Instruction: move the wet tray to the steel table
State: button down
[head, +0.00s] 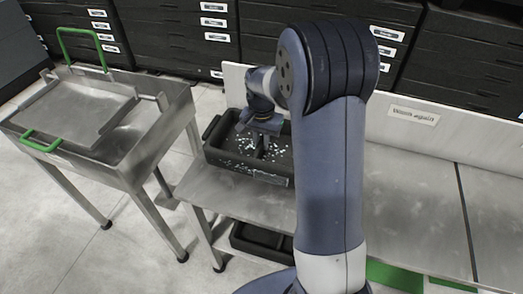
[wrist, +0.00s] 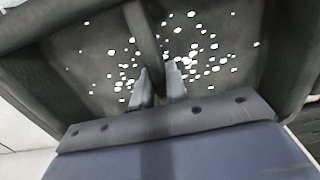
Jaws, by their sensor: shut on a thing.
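The wet tray (head: 222,157) is black, with white drops scattered over its floor. It is at the left end of a grey metal-topped bench (head: 225,200), below the back board; I cannot tell whether it touches the bench. My gripper (head: 260,146) reaches down into it from above. In the wrist view, the two fingers (wrist: 161,84) are shut on the dark bar across the middle of the tray (wrist: 85,70). My arm hides the tray's right side in the head view. A separate steel table (head: 160,129) with raised rims and green handles stands at the left.
Another black tray (head: 262,240) is on a shelf under the bench. A sign (head: 414,115), seemingly "Wash again", is on the back board. Labelled black crates (head: 180,30) line the back. Floor (head: 100,255) shows in front of the steel table. The bench's right part is bare.

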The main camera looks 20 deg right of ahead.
aim_at(262, 150)
jog(key=shift+f, duration=1.9)
jog(key=shift+f, duration=0.2)
jog(key=c, duration=1.4)
grip_release()
notch_tip(262, 150, up, 12)
jog(key=shift+r, duration=0.25)
